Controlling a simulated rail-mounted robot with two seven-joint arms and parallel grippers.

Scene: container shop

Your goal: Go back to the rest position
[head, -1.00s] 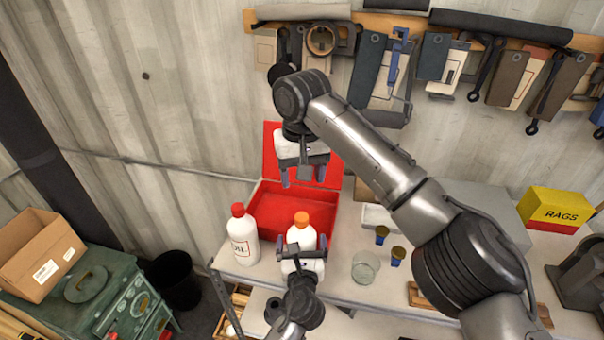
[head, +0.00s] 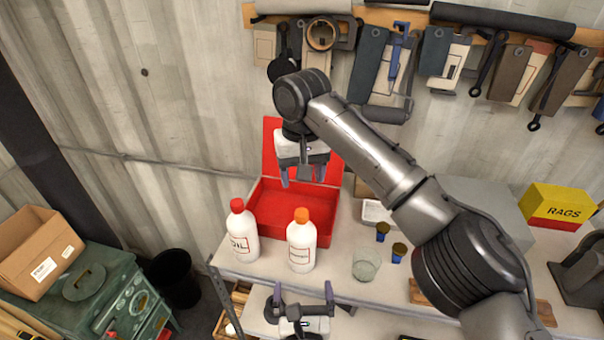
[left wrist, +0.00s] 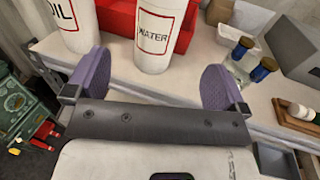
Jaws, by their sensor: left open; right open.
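My left gripper (head: 303,294) is open and empty, in front of and below the bench top's front edge in the head view. Its two purple finger pads show wide apart in the left wrist view (left wrist: 155,85). My right gripper (head: 305,175) is open and empty, hanging over the red toolbox near its raised lid. A white bottle with an orange cap (head: 302,242) stands upright on the bench, apart from the left gripper; its label reads WATER in the left wrist view (left wrist: 158,32). A white OIL bottle with a red cap (head: 242,232) stands left of it.
The open red toolbox (head: 262,218) sits behind the bottles. A yellow and red RAGS box (head: 556,207) is farther right. A green stove (head: 98,285) stands left.

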